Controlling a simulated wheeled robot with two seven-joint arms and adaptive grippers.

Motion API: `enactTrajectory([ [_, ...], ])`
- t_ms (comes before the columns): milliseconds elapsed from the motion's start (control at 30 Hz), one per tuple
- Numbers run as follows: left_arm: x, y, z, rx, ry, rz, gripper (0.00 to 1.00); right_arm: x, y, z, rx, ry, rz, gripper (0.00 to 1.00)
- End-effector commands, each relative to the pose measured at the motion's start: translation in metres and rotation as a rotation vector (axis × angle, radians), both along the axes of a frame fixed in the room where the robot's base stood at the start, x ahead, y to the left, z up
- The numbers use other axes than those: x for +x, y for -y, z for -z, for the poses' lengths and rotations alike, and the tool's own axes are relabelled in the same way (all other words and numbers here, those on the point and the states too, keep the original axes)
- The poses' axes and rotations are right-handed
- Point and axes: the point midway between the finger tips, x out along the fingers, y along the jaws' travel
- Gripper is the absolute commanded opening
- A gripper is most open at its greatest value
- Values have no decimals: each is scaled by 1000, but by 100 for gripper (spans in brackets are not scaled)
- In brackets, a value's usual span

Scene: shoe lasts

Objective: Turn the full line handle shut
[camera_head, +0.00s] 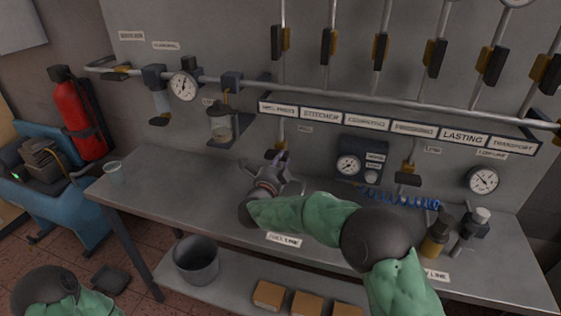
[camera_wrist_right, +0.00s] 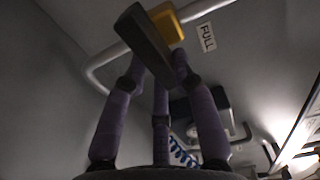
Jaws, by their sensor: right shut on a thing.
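The full line handle (camera_wrist_right: 148,42) is a dark bar on a yellow valve body (camera_wrist_right: 167,20) in the right wrist view, with a FULL label (camera_wrist_right: 207,36) beside it. The bar lies slantwise across the view. My right gripper (camera_wrist_right: 155,65) has its purple fingers shut on this bar. In the head view my right gripper (camera_head: 278,163) reaches up under the yellow-and-dark valve (camera_head: 280,135) below the sign rail. The handle's exact angle is hard to see there. My left arm shows only in part at the lower left; its gripper is out of view.
A similar valve with a dark handle (camera_head: 408,178) hangs to the right, above a blue coiled hose (camera_head: 395,198). A gauge box (camera_head: 361,164) stands between them. A glass-bowled unit (camera_head: 221,126) hangs to the left.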

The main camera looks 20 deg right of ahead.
Motion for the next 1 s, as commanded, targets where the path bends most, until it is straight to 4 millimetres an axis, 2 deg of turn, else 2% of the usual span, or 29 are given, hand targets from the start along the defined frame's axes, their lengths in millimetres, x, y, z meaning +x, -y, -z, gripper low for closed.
enactTrajectory([
  [300, 0, 0, 0, 0, 0, 0, 40, 0, -1, 3, 77, 50, -1, 0],
  [767, 0, 0, 0, 0, 0, 0, 40, 0, -1, 4, 88, 56, -1, 0],
  [800, 0, 0, 0, 0, 0, 0, 40, 0, -1, 4, 88, 56, -1, 33],
  [867, 0, 0, 0, 0, 0, 0, 40, 0, -1, 4, 88, 56, -1, 50],
  [1000, 0, 0, 0, 0, 0, 0, 40, 0, -1, 3, 86, 56, 0, 52],
])
